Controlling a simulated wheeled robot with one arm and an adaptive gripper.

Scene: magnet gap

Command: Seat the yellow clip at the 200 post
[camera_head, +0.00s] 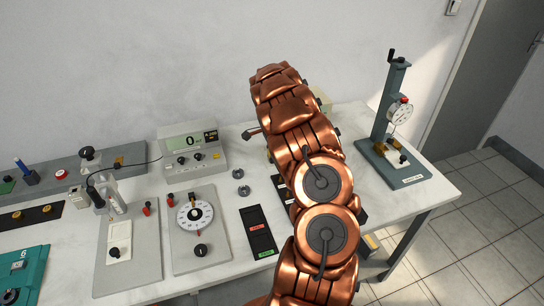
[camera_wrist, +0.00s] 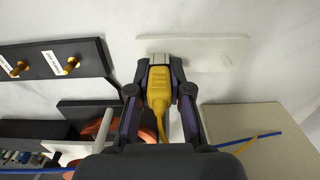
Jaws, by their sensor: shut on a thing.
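The yellow clip (camera_wrist: 160,85) is between the two fingers of my gripper (camera_wrist: 158,66) in the wrist view. Its yellow body has a squared metal tip (camera_wrist: 159,60) pointing up the picture, and a yellow lead runs back from it. Two brass posts (camera_wrist: 71,64) stand on a dark angled bar (camera_wrist: 60,49) to the left, each beside a small white label. The clip is apart from both posts. In the head view my own arm hides the gripper and clip.
A pale strip (camera_wrist: 215,50) lies just beyond the clip's tip. A beige box (camera_wrist: 245,120) with a blue lead is at the right. A light rod (camera_wrist: 104,125) and an orange-red rounded thing are left of the gripper. A gauge stand (camera_head: 391,120) is at the bench's right end.

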